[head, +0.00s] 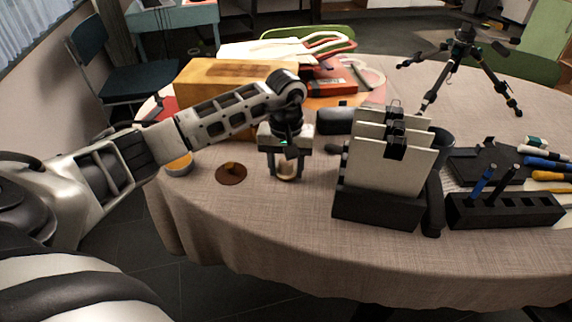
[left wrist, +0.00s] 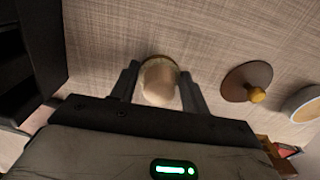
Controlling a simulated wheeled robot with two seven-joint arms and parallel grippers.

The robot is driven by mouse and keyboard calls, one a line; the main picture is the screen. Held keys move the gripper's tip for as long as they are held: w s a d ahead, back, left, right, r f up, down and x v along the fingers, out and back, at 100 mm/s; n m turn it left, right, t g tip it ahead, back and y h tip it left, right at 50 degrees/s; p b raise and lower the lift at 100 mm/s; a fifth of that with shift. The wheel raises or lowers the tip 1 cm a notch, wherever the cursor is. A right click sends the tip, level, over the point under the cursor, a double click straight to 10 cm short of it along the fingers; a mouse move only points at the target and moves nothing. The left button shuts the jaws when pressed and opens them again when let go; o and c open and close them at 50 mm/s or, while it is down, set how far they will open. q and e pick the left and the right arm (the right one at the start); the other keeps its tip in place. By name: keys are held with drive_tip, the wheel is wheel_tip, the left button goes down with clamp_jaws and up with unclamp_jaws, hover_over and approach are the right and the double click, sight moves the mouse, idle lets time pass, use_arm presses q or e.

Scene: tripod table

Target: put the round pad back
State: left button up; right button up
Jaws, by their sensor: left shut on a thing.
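A small beige round pad (head: 286,170) is between the fingers of my left gripper (head: 287,172), low over the cloth-covered table. In the left wrist view my left gripper (left wrist: 158,85) is shut on the pad (left wrist: 159,82), with one finger on each side. I cannot tell whether the pad touches the cloth. A brown disc with a small knob (head: 231,173) lies to the left of the gripper; it also shows in the left wrist view (left wrist: 246,82). A round tin with a yellow-orange top (head: 178,164) stands further left, near the table edge. My right gripper is not in view.
A black stand holding clipped pale boards (head: 377,207) is right of the gripper. A black slotted holder (head: 505,211) with pens is further right. A wooden box (head: 235,80) lies behind my left arm. A small tripod (head: 461,60) stands at the back. Cloth in front of the gripper is clear.

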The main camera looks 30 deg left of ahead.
sight(286, 162)
use_arm(q)
drive_tip(key=o, duration=0.9)
drive_tip(key=shift+f, duration=0.1)
drive_tip(key=shift+o, duration=0.2)
drive_tip(key=shift+r+p, duration=0.35)
wheel_tip(286, 162, up, 12)
drive_tip(key=shift+f, duration=0.15)
